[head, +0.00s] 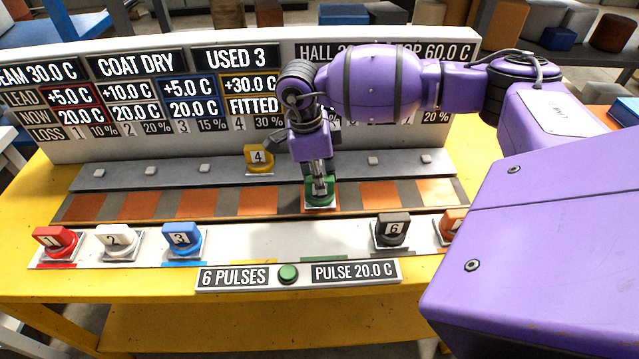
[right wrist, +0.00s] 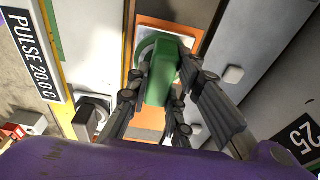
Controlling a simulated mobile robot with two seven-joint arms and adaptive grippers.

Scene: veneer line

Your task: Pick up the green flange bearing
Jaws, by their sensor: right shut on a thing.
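The green flange bearing (head: 320,201) is at an orange square in the middle of the dark strip on the bench. My right gripper (head: 319,182) comes down on it from above and is shut on it. In the right wrist view the green bearing (right wrist: 163,72) is upright between the two dark fingers (right wrist: 160,88). A pale plate edge and an orange square show around its base. I cannot tell whether it is touching the square or slightly raised. My left gripper is not in view.
Red bearing 1 (head: 54,240), white 2 (head: 117,240), blue 3 (head: 182,239) and dark grey 6 (head: 391,230) stand on the front rail. Yellow bearing 4 (head: 259,158) stands behind, left of my gripper. A green button (head: 288,273) is on the front edge. A sign board (head: 150,140) rises behind.

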